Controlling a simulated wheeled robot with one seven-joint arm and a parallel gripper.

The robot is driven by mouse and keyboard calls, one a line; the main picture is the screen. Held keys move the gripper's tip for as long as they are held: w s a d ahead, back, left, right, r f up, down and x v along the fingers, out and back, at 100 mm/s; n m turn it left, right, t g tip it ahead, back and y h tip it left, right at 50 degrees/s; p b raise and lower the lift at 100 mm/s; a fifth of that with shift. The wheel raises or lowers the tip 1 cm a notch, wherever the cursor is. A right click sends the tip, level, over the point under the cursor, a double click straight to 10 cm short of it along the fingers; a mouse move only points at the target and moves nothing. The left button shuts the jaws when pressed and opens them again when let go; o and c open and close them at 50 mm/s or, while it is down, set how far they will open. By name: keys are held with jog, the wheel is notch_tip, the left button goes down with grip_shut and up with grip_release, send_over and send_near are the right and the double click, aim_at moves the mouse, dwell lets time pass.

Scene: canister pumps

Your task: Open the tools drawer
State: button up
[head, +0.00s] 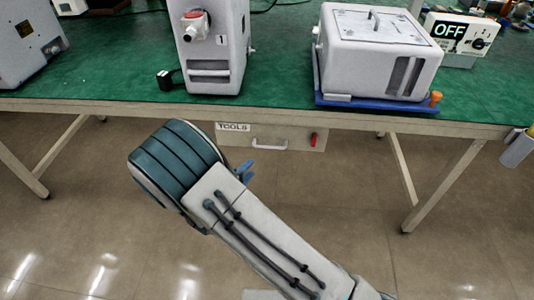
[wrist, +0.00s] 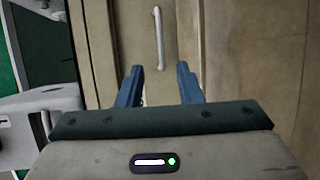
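The tools drawer (head: 290,139) hangs under the green table's front edge, with a "TOOLS" label at its left end and a red item at its right. Its front looks flush and shut. Its white handle (head: 269,146) is a horizontal bar in the head view; in the wrist view the handle (wrist: 159,38) runs up the picture. My gripper (wrist: 160,84) has its blue fingers apart, pointing at the drawer front. The handle's lower end shows between the fingertips in the picture; I cannot tell the distance. In the head view my arm hides most of the gripper.
The green table (head: 275,99) carries a white pump unit (head: 215,55), a white box (head: 375,50) on a blue tray and an OFF switch box (head: 462,36). An orange knob (head: 436,97) sits near the table's front edge. The floor below is clear between the table legs.

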aim_at(269, 148)
jog(key=b+x, duration=0.1)
jog(key=x, duration=1.2)
jog(key=shift+w+d, duration=0.15)
jog(key=shift+w, duration=0.2)
grip_shut()
